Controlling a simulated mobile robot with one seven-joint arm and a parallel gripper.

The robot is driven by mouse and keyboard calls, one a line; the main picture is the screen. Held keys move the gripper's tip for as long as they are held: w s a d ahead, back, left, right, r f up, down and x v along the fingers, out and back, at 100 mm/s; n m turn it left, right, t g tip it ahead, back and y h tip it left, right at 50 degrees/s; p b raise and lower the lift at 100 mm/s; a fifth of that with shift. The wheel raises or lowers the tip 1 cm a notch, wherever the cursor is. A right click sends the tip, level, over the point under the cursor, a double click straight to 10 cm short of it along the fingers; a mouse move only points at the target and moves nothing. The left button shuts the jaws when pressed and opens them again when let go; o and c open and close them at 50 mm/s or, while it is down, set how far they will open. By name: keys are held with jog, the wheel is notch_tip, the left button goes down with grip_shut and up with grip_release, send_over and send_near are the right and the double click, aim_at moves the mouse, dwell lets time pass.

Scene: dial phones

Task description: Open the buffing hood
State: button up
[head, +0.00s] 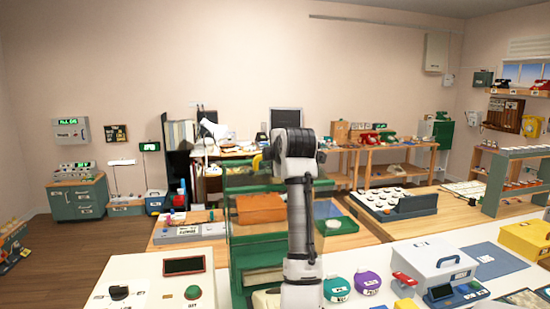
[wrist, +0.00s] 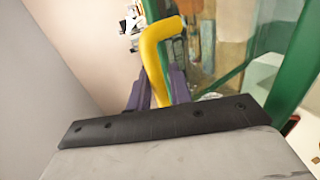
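The buffing hood appears to be the tall green-framed box with clear panes (head: 233,215) just left of my arm in the head view. Part of its green frame (wrist: 292,75) and pane show at the right of the wrist view. A yellow bent handle (wrist: 152,55) stands out beside the pane; a bit of it shows in the head view (head: 257,162). My gripper (wrist: 158,95) has its purple fingers on both sides of the handle's lower part, seemingly closed against it. In the head view my arm hides the fingers. How far the hood is open I cannot tell.
A white console with a green button (head: 193,292) stands at the front left. A white case (head: 434,262) and teal and purple round items (head: 367,283) are on the front right table. A wooden bench with a blue tray (head: 395,204) lies behind.

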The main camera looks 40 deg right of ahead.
jog(key=shift+s, duration=0.1)
jog(key=b+v, duration=0.5)
jog(key=v, duration=0.8)
jog(key=shift+s+r, duration=0.25)
jog(key=shift+r, duration=0.05)
jog(key=shift+a, duration=0.1)
